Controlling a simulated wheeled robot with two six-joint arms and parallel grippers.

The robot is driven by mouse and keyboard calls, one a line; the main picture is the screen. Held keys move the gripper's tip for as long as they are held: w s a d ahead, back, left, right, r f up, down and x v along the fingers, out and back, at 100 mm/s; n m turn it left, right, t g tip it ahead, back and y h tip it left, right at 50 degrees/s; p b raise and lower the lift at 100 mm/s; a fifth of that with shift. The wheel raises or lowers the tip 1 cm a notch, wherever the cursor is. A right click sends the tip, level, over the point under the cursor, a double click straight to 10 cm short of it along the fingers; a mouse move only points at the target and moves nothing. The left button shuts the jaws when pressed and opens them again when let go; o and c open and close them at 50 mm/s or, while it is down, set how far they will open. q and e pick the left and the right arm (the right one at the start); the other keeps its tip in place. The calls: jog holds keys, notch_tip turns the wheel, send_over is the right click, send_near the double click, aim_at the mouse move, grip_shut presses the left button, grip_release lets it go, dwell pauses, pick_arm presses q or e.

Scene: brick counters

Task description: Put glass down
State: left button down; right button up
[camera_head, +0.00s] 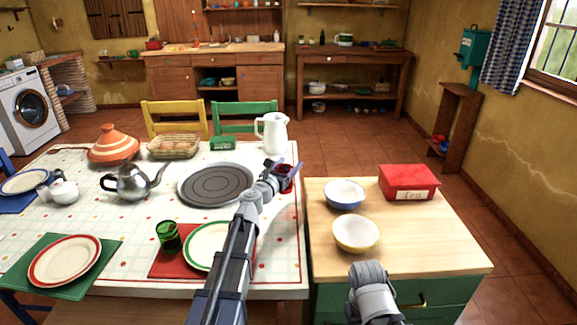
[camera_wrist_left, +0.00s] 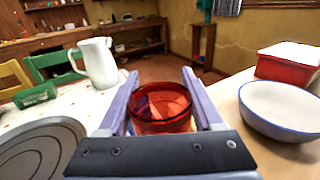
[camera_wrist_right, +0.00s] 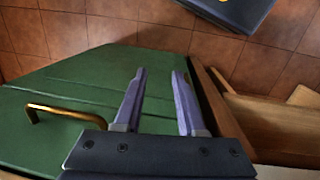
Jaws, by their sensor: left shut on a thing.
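A red glass (camera_head: 285,182) is at the right edge of the dining table in the head view. My left gripper (camera_head: 284,170) is shut on it, and in the left wrist view the red glass (camera_wrist_left: 161,108) sits upright between the two fingers. Whether its base touches the table is hidden. My right gripper (camera_wrist_right: 158,95) is open and empty, in front of a green cabinet front (camera_wrist_right: 70,90) with a brass handle.
The dining table (camera_head: 130,222) holds a white pitcher (camera_head: 273,133), a round grey tray (camera_head: 215,184), a green glass (camera_head: 168,236) and plates. The wooden counter (camera_head: 430,232) to the right holds a blue-rimmed bowl (camera_head: 345,194), a yellow bowl (camera_head: 356,233) and a red tea box (camera_head: 408,181).

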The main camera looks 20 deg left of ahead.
notch_tip(320, 180, up, 19)
jog(key=p, duration=1.7)
jog(key=shift+p, duration=0.35)
jog(key=shift+f, duration=0.2)
